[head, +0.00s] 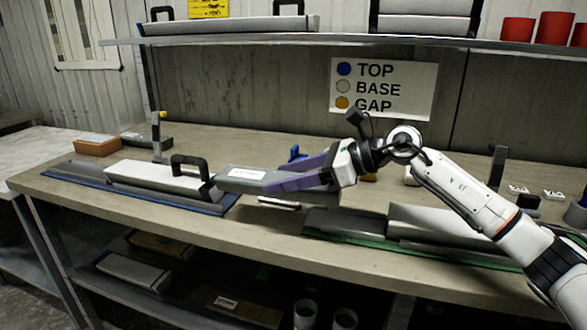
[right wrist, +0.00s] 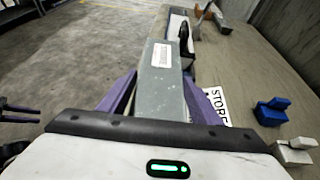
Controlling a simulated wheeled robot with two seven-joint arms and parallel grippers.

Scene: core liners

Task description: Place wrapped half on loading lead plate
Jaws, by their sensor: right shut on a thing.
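My right gripper (head: 290,180) has purple fingers shut on a long grey half (head: 240,186) with a white label. The half is level above the bench; its left end overlaps the black-handled white block (head: 150,178) in the picture, and I cannot tell whether they touch. In the right wrist view the half (right wrist: 160,98) lies between the fingers, pointing away. The white block stands on a blue-edged grey tray (head: 75,172) at the left. I cannot tell which piece is the loading lead plate. Dark parts at the right wrist view's left edge may be my left gripper.
A green-edged tray (head: 335,236) with grey half-round pieces lies at the right front. A "STORE" label (right wrist: 217,105) and a blue clip (right wrist: 271,111) lie beside the held half. An orange-brown block (head: 97,146) stands back left. A shelf (head: 230,39) runs above.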

